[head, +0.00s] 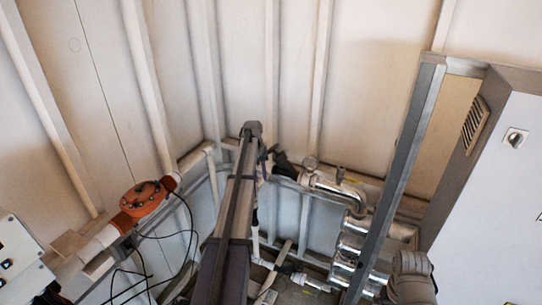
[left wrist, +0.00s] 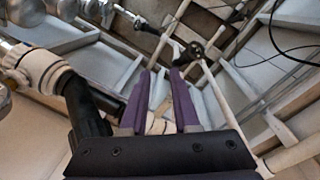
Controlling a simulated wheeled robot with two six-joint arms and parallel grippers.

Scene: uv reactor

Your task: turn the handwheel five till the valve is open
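A dark handwheel (left wrist: 193,50) shows in the left wrist view, on pale pipework beyond the fingertips. I cannot make out its number or whether its valve is open. In the head view I cannot pick it out. My left gripper (left wrist: 162,80) has two purple fingers that stand apart with nothing held between them. The handwheel lies ahead of the fingers and to their right, apart from them. In the head view my left gripper (head: 264,158) is mostly hidden behind a long grey arm link of mine. My right gripper is not in view.
A black pipe piece (left wrist: 88,112) with a white fitting (left wrist: 45,70) is close left of the fingers. Shiny reactor tubes (head: 350,245) stand right of my arm. An orange-flanged unit (head: 145,195) and loose black cables (head: 135,270) are at the left. A white cabinet (head: 500,200) is at the right.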

